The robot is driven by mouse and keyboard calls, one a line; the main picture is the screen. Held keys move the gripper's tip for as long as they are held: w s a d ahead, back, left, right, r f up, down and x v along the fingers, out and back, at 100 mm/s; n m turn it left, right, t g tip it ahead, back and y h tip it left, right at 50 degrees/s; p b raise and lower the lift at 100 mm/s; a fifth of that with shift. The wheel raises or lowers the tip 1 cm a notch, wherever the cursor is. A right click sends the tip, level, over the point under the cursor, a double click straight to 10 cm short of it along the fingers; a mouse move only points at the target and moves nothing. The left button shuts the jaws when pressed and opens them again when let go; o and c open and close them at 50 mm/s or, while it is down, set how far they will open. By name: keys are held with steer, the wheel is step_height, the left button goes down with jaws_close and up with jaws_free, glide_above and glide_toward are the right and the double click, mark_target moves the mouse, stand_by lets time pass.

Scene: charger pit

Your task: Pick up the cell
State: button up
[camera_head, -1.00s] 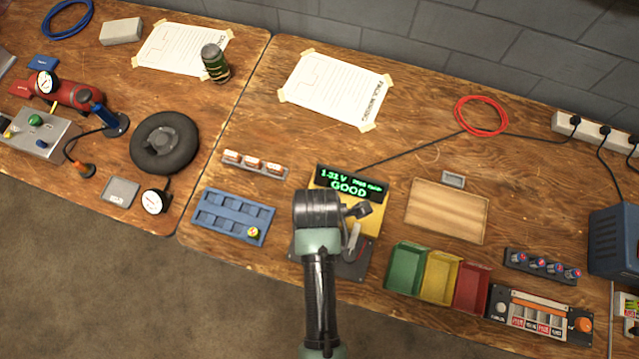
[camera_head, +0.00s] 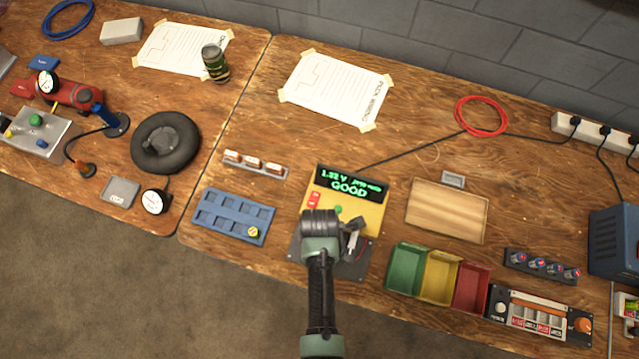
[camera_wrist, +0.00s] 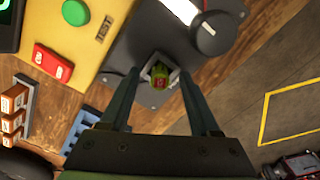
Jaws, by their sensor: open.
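A green-yellow cell (camera_wrist: 160,76) with a reddish end stands in a square socket in the tester's dark base, in the wrist view. My gripper (camera_wrist: 160,71) is open, with one finger on each side of the socket; I cannot tell whether either finger touches the cell. In the head view my gripper (camera_head: 345,243) is over the front of the yellow tester (camera_head: 369,215), and my arm hides the socket and cell there. The tester's display (camera_head: 351,184) reads GOOD with about 1.32 V.
A blue compartment tray (camera_head: 212,221) with one cell (camera_head: 253,232) stands left of the tester. Green (camera_head: 406,268), yellow (camera_head: 440,277) and red (camera_head: 472,287) bins stand to the right. A black knob (camera_wrist: 213,35) rises close beyond the right finger in the wrist view.

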jaws_close()
stand_by(0.5)
